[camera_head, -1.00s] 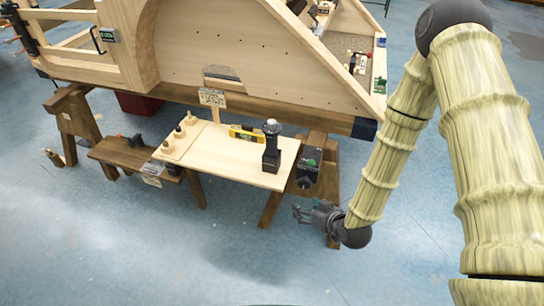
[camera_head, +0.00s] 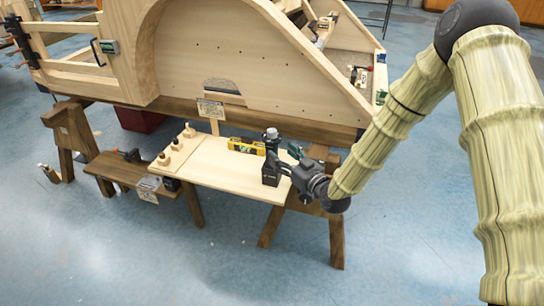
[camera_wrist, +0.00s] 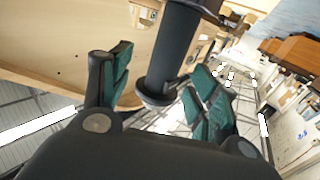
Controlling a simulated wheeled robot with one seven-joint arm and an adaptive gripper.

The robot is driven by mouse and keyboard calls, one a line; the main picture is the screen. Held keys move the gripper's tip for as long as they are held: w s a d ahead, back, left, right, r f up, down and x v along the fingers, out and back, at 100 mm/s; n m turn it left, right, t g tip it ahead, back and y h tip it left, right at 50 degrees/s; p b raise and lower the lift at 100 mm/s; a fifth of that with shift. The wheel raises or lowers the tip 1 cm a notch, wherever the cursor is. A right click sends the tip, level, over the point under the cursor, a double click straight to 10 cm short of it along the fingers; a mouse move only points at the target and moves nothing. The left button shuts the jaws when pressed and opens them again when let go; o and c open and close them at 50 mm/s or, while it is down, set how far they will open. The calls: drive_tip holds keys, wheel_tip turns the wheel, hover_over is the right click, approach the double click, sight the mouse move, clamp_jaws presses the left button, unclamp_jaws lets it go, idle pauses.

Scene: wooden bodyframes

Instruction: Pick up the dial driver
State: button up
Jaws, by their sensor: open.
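The dial driver, as I take it, is the dark upright tool (camera_head: 271,143) with a pale grey cap, standing in a black block (camera_head: 270,174) at the right end of the light wooden table. My gripper (camera_head: 288,164) is right beside it at the table's right edge and partly covers it. In the wrist view, the dark cylindrical shaft (camera_wrist: 174,48) lies between my two green-padded fingers (camera_wrist: 158,82). The fingers are spread, with a visible gap on the left side; contact on the right is hard to tell.
A small sign (camera_head: 210,109) stands behind. A large wooden bodyframe (camera_head: 215,55) rises at the back. The blue floor in front is clear.

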sight(272, 130)
drive_tip(key=shift+s+a+x, duration=0.1)
drive_tip(key=shift+a+x, duration=0.05)
drive_tip(key=shift+x, duration=1.2)
drive_tip(key=shift+s+a+x, duration=0.1)
drive_tip(key=shift+a+x, duration=0.05)
drive_tip(key=shift+x, duration=1.2)
drive_tip(key=shift+r, duration=0.1)
drive_tip(key=c, duration=1.3)
drive_tip(key=shift+r, duration=0.1)
wheel_tip(272, 130, up, 10)
drive_tip(key=shift+f, duration=0.2)
drive_tip(key=shift+r+p, duration=2.9)
drive_tip(key=shift+r, duration=2.2)
